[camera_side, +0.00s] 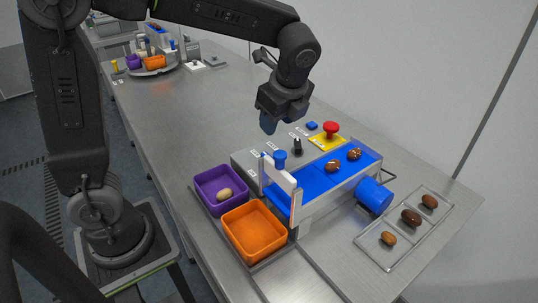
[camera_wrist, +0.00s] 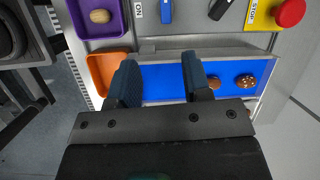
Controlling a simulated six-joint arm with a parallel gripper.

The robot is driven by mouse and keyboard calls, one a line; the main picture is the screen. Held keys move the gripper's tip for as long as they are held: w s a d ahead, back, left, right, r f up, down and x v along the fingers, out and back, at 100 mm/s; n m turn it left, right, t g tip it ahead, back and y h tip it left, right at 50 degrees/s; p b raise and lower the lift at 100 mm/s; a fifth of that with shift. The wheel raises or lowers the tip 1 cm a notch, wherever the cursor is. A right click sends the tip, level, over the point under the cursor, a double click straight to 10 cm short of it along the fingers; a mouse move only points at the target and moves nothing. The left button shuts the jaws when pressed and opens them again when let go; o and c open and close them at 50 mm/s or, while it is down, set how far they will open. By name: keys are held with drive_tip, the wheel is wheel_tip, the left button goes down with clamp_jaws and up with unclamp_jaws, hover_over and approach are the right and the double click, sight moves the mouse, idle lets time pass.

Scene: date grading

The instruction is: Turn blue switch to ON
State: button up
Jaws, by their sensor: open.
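The blue switch (camera_side: 280,160) stands on the grey panel along the far side of the blue conveyor. It also shows at the top edge of the wrist view (camera_wrist: 166,11), partly cut off, beside a white ON label (camera_wrist: 139,10). Which way the switch is set I cannot tell. My gripper (camera_side: 268,124) is open and empty, in the air above the panel and conveyor. In the wrist view its two dark fingers (camera_wrist: 160,72) are apart over the conveyor, with the switch beyond their tips, not touched.
A black knob (camera_side: 297,147) and a red stop button (camera_side: 331,128) on yellow stand farther along the panel. Two brown dates (camera_side: 332,166) lie on the blue belt (camera_side: 315,183). A purple bin (camera_side: 207,196) holds a tan date; an orange bin (camera_side: 253,232) is empty.

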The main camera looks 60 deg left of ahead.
drive_tip(key=shift+m, duration=0.8)
drive_tip(key=x, duration=0.9)
drive_tip(key=w+x, duration=0.1)
drive_tip(key=x, duration=0.4)
drive_tip(key=shift+a+f, duration=0.15)
drive_tip(key=shift+f, duration=0.2)
clamp_jaws()
